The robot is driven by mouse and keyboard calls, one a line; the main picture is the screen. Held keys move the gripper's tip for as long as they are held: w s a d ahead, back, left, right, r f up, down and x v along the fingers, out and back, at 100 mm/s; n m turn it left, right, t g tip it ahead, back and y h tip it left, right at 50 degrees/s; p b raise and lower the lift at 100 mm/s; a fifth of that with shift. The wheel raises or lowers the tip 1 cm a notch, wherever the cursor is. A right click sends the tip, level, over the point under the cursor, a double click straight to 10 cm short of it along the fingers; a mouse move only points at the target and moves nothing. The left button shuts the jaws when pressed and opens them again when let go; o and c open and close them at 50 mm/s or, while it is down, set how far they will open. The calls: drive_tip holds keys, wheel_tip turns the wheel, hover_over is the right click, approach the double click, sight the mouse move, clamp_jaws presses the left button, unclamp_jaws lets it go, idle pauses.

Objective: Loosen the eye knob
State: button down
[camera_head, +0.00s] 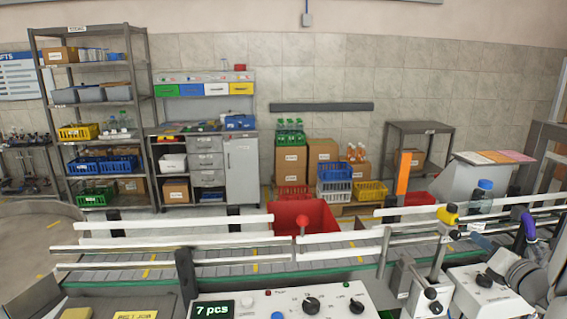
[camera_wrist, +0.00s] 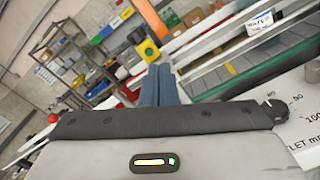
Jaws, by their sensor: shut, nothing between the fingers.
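The eye knob cannot be told for certain. In the head view, small black knobs (camera_head: 431,294) sit on a bracket at the conveyor's near rail, at the foot of a slanted grey post (camera_head: 440,256). A yellow part (camera_head: 448,214) is at the top of that post. In the wrist view, my gripper (camera_wrist: 160,69) shows two blue-grey fingers closed together, with nothing between them. A yellow block with a green patch (camera_wrist: 148,50) appears just beyond the fingertips, and contact cannot be judged. No knob is visible between the fingers.
The conveyor (camera_head: 200,264) runs across the front with white guide rails (camera_head: 175,224). The control panel (camera_head: 270,301) has black dials (camera_head: 311,305) and reads "7 pcs". A blue-capped bottle (camera_head: 482,196) stands at right. A red bin (camera_head: 318,212) is behind the belt.

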sight(455, 235)
drive_tip(key=shift+s+d, duration=0.1)
drive_tip(key=shift+s, duration=1.15)
drive_tip(key=w+f+m+p, duration=0.1)
drive_tip(key=w+m+p, duration=0.5)
drive_tip(key=m, duration=0.6)
drive_tip(key=shift+f+p, duration=0.15)
drive_tip(key=shift+p, duration=0.15)
drive_tip(key=shift+d, duration=0.1)
drive_tip(key=shift+a+f, duration=0.25)
drive_tip(key=shift+a, duration=0.05)
